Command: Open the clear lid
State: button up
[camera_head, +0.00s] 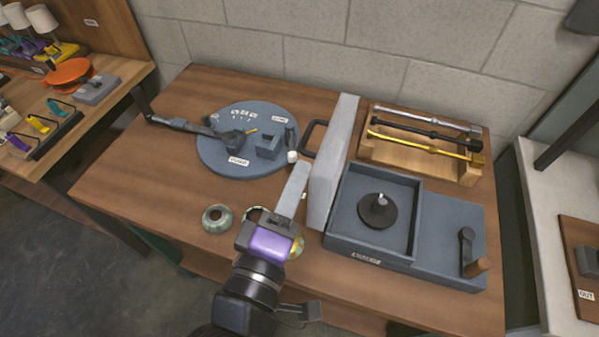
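The box (346,235) is a dark blue-grey tray with a round black piece and upright pin (378,208) inside. The lid (333,160) stands upright along the box's left side, and the box's top is uncovered. It looks pale grey rather than clear. Its black handle (312,140) sticks out on the left face. My gripper (299,172), with a purple body and a pale grey finger, is left of the lid, below the handle. The finger's tip is close to the lid; I cannot tell if they touch. The finger opening is not clearly visible.
A round blue-grey plate (225,163) with a jointed dark arm lies at the back left. A wooden rack (400,158) holds several rods behind the box. A crank (467,250) sits on the box's right part. A patterned ring (217,219) lies left of my gripper.

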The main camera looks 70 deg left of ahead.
jog(key=shift+v, duration=2.9)
jog(key=shift+c, duration=0.2)
